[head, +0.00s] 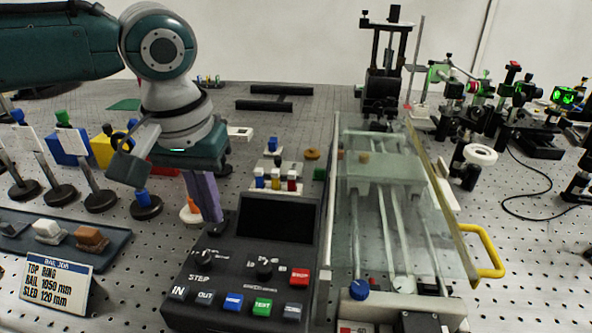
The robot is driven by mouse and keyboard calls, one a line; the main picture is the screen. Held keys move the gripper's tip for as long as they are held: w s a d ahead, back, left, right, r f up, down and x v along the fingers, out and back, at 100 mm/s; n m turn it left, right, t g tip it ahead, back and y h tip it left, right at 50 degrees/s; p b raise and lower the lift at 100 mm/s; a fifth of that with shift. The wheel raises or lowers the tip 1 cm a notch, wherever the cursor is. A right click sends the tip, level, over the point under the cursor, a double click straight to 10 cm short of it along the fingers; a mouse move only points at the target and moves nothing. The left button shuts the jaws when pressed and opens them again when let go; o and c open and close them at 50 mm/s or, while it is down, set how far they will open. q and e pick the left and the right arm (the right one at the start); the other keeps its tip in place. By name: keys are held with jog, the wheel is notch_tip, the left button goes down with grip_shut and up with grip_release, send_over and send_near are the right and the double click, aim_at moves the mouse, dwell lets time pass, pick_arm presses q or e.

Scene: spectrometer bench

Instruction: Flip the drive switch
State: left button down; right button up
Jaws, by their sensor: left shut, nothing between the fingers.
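A dark control box (230,267) stands at the front centre, with a blank black screen (275,220). Its face has a small control (198,257) above the word STEP, a black knob (264,268) in the middle and a red STOP button (299,277). A row of IN, OUT, blue, green TEST and grey buttons runs along its front. I cannot tell which control is the drive switch; it may be behind my fingers. My left gripper (214,221) is shut and empty. Its purple fingers point down at the box's back left corner; contact is unclear. My right gripper is out of view.
A glass-covered rail (385,200) with a yellow handle (490,252) stands right of the box. Optics on posts crowd the left, beside a tray of blocks (110,262) and a small sign (57,285). Small coloured parts (277,180) lie behind the box.

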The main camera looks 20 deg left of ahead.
pick_arm(q)
jog(key=shift+f+b, duration=0.35)
jog(key=shift+f, duration=0.45)
dwell(0.4)
notch_tip(320, 180, up, 7)
jog(key=p, duration=0.8)
jog(key=shift+p, duration=0.4)
